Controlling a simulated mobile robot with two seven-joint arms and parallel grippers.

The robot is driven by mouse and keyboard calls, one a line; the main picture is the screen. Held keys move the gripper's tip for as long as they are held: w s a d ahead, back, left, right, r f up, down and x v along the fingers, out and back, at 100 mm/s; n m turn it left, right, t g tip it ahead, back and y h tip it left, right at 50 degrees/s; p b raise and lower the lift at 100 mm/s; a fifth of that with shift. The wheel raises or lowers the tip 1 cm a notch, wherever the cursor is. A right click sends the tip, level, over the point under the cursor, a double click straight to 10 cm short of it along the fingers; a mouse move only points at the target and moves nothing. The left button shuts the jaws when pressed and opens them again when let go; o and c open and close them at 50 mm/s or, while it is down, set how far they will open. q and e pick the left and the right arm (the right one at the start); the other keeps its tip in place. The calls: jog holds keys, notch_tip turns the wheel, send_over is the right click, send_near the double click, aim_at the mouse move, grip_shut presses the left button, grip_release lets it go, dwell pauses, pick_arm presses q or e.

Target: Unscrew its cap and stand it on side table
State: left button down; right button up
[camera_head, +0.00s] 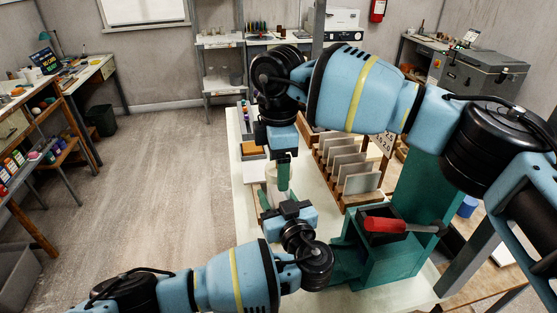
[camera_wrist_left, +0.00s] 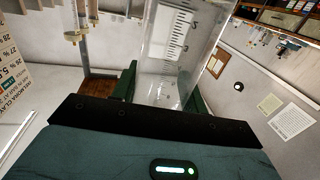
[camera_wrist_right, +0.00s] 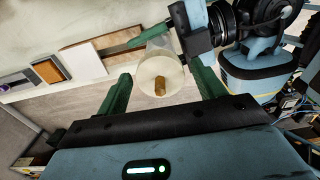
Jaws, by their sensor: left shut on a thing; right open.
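A clear, graduated bottle (camera_wrist_left: 168,60) is held between the green fingers of my left gripper (camera_wrist_left: 158,88). In the head view, my left gripper (camera_head: 268,200) is low over the white table, with the pale bottle (camera_head: 271,181) partly hidden by my arms. My right gripper (camera_head: 284,172) comes down from above it. In the right wrist view, the bottle's round end (camera_wrist_right: 148,70) shows with a small tan piece (camera_wrist_right: 159,86) at its middle; I cannot tell whether that is the cap. My right gripper (camera_wrist_right: 160,82) is open, its fingers on either side, apart from the bottle.
A wooden rack (camera_head: 350,192) with pale tiles stands at the right of the white table (camera_head: 240,190). Small items lie at the table's far left. The floor to the left is clear.

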jog(key=c, duration=1)
jog(key=n, duration=0.3)
jog(key=shift+n, duration=0.3)
jog(key=n, duration=0.4)
jog(key=shift+n, duration=0.4)
jog(key=n, duration=0.7)
jog(key=shift+n, duration=0.3)
jog(key=n, duration=0.4)
jog(key=shift+r+n, duration=0.1)
jog(key=shift+n, duration=0.2)
jog(key=n, duration=0.4)
jog(key=shift+n, duration=0.3)
jog(key=n, duration=0.4)
jog(key=shift+n, duration=0.4)
jog(key=n, duration=0.4)
jog(key=shift+n, duration=0.3)
jog(key=n, duration=0.4)
jog(key=shift+n, duration=0.3)
jog(key=n, duration=0.4)
jog(key=shift+n, duration=0.4)
jog(key=n, duration=0.4)
jog(key=shift+n, duration=0.3)
jog(key=n, duration=0.5)
